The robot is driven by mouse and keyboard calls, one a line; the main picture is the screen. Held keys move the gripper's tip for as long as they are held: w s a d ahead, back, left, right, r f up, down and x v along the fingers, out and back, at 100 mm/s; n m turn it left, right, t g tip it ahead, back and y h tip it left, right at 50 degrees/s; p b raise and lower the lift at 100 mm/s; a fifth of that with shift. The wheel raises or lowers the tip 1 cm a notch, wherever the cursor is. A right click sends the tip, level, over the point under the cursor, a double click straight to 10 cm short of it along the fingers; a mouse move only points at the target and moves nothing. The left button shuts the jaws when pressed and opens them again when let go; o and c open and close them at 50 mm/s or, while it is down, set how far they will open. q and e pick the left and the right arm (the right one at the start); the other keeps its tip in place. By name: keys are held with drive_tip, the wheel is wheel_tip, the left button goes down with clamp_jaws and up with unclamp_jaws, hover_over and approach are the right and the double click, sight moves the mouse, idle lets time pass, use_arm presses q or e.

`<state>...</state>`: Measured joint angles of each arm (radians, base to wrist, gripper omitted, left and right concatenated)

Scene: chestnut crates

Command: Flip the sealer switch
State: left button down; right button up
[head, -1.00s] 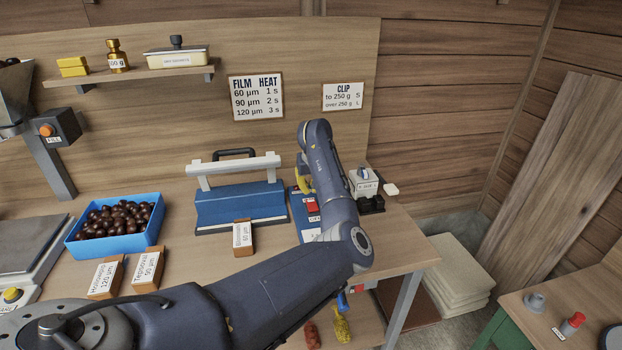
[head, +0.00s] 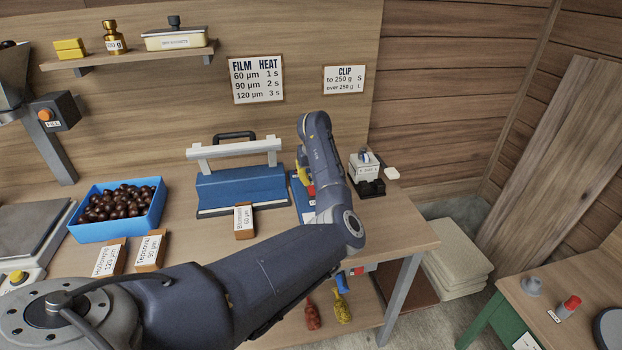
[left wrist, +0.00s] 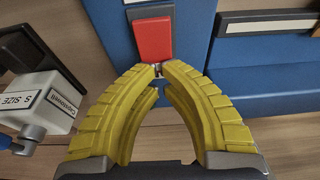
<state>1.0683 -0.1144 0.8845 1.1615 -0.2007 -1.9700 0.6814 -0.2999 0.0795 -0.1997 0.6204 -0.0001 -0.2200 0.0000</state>
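The blue sealer (head: 240,188) stands on the bench with its pale bar raised across it. Right of it is a blue switch panel (head: 307,212), partly hidden by my left arm. A little of its red switch (head: 311,190) shows beside the arm; it shows more fully in the left wrist view (left wrist: 153,40). My left gripper (head: 302,174) is over the panel, mostly hidden in the head view. In the left wrist view its yellow fingertips (left wrist: 160,69) are together just at the red switch's near end. Contact cannot be told. My right gripper is not in view.
A white-and-black clip device (head: 366,175) stands right of the panel. A labelled wooden block (head: 244,222) is in front of the sealer. A blue bin (head: 118,229) of chestnuts and two more labelled blocks stand left. The bench's right front is clear.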

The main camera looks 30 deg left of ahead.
use_arm(q)
drive_tip(key=shift+w+f+g+h, duration=0.1)
drive_tip(key=shift+f+g+h, duration=0.2)
drive_tip(key=shift+f, duration=0.1)
drive_tip(key=shift+r, duration=0.15)
drive_tip(key=shift+r, duration=0.7)
drive_tip(key=shift+r, duration=0.35)
wheel_tip(320, 180, up, 13)
idle(0.5)
drive_tip(key=shift+r, duration=0.1)
